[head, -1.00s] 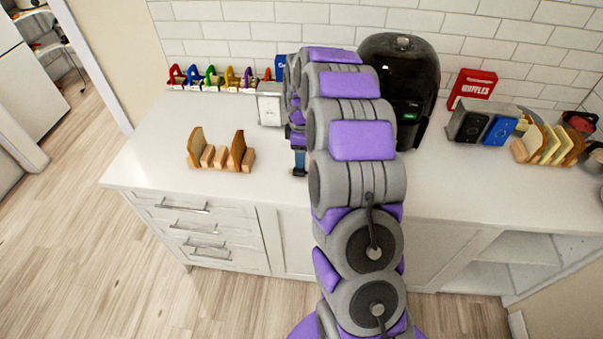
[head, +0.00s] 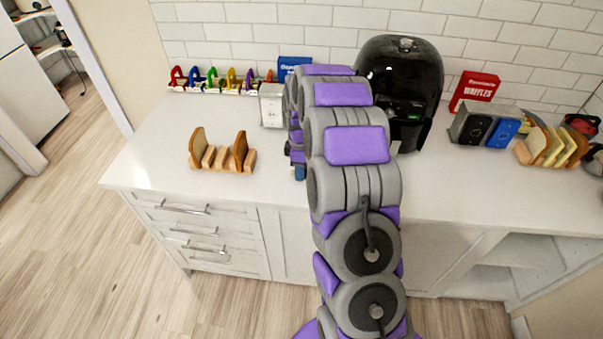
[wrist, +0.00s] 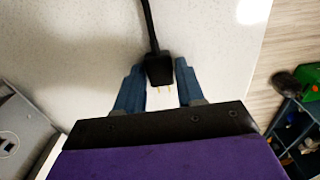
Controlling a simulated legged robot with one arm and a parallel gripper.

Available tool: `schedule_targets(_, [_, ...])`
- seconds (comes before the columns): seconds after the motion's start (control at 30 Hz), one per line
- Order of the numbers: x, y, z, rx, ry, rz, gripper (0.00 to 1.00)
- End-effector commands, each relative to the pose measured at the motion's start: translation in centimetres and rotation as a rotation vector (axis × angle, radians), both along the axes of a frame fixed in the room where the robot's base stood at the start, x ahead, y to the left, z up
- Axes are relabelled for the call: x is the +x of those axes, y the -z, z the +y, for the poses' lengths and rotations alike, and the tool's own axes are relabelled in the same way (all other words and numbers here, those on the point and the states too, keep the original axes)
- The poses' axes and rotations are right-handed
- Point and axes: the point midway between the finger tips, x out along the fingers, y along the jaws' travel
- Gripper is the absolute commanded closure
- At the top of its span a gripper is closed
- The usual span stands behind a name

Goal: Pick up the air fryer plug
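The black air fryer plug (wrist: 159,69) shows in the wrist view with its metal prongs pointing toward my palm. Its cord runs up out of the picture. My gripper (wrist: 159,76) has its two blue fingers against both sides of the plug, with no clear gap. I cannot tell whether the plug touches the counter. In the head view the plug is hidden behind my arm, and only a bit of blue finger shows over the counter. The black air fryer (head: 403,88) stands at the back of the counter, partly behind my arm.
A wooden rack with bread (head: 222,152) stands on the white counter (head: 150,145) to the left. A silver box (head: 271,105) and a blue package (head: 292,67) stand behind my arm. A toaster (head: 485,128), red waffle box (head: 474,90) and second bread rack (head: 553,147) are right.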

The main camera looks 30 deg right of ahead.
Motion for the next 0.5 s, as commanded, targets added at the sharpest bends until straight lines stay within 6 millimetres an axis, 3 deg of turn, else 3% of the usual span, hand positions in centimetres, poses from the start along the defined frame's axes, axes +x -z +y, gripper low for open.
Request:
schedule_targets(0.37, [-0.01, 0.07, -0.35, 0.003, -0.001, 0.001, 0.99])
schedule_targets(0.5, [0.0, 0.08, -0.27, 0.003, -0.001, 0.001, 1.0])
